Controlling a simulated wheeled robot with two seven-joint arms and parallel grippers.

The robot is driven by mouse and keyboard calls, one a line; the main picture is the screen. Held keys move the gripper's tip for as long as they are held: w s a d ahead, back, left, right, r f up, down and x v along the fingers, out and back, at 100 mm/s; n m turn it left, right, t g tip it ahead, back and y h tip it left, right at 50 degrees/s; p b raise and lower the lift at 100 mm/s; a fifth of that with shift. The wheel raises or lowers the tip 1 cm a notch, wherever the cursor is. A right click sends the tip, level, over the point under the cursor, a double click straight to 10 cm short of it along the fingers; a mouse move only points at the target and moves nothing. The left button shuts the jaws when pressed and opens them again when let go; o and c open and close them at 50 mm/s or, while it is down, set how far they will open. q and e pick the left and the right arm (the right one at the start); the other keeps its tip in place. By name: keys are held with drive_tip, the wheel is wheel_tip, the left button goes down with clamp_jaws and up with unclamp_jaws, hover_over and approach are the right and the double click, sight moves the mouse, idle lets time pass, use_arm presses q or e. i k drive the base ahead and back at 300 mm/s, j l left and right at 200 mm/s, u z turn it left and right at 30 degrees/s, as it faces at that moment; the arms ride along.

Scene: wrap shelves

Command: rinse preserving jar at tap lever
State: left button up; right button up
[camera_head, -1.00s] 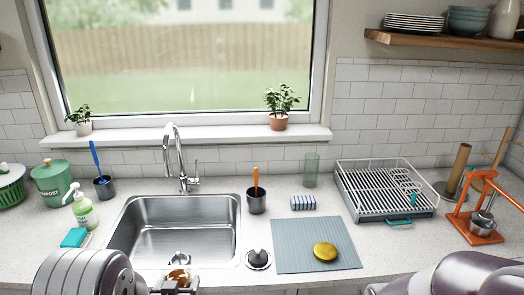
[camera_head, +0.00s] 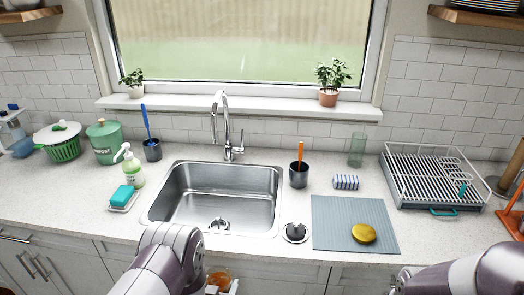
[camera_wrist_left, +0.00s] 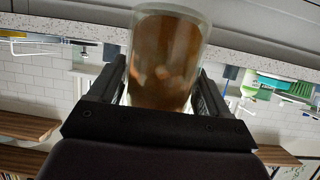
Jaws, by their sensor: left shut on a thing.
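The preserving jar, clear glass with a brown inside, is between the fingers of my left gripper (camera_wrist_left: 165,95) in the left wrist view, where the jar (camera_wrist_left: 165,55) fills the top middle. In the head view a small amber part of the jar (camera_head: 218,279) shows at the bottom edge, in front of the counter and below the sink. My left gripper is shut on it. The chrome tap (camera_head: 222,118) stands behind the steel sink (camera_head: 215,200), with its tap lever (camera_head: 237,149) on the right side. My right gripper is out of view; only my right arm shows.
A soap bottle (camera_head: 131,167) and turquoise sponge (camera_head: 122,194) stand left. The sink basin looks empty.

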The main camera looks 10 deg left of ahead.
sight(241, 149)
drive_tip(key=i+u, duration=0.15)
drive_tip(key=u, duration=0.3)
drive_tip(key=i+u, duration=0.15)
drive_tip(key=u, duration=0.3)
drive_tip(key=i+u, duration=0.15)
drive_tip(key=u, duration=0.3)
drive_tip(key=i+l+u, duration=0.1)
drive_tip(key=u, duration=0.35)
drive_tip(key=i+l, duration=0.35)
drive_tip(key=l+z, duration=0.05)
drive_tip(key=l, duration=0.05)
